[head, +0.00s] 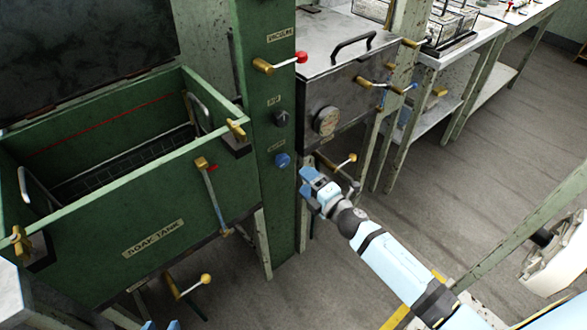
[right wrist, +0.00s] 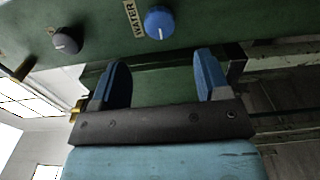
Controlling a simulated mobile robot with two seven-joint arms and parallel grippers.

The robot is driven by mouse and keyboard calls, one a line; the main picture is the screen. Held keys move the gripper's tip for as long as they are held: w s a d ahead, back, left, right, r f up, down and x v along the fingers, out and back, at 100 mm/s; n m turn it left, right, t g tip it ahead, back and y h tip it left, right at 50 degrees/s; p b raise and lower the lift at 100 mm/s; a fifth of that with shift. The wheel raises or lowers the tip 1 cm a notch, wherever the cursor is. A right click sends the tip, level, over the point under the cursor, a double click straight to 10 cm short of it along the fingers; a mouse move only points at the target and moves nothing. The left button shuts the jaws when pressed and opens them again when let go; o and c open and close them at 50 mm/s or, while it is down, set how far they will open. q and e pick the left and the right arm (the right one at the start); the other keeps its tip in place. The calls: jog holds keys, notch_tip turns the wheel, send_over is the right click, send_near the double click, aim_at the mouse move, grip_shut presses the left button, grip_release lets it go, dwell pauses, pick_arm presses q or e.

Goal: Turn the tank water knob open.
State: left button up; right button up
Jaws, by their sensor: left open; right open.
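The blue water knob (head: 282,160) is on the front of the green post (head: 262,120). In the right wrist view the knob (right wrist: 158,21) sits beside a label reading WATER, beyond the fingertips. My right gripper (head: 306,184) is open and empty, to the right of and a little below the knob in the head view, apart from it. In the right wrist view its blue fingers (right wrist: 163,75) are spread with nothing between them. My left gripper (head: 160,326) barely shows at the bottom edge of the head view, its two tips apart.
A dark knob (head: 281,118) and a red-tipped vacuum lever (head: 285,61) are above the water knob. The open green soak tank (head: 150,225) is at left. A metal box with a gauge (head: 326,121) and brass-ended levers (head: 345,160) stand close to my right gripper.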

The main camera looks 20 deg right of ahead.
jog(key=shift+v, duration=1.7)
jog(key=shift+s+f, duration=0.1)
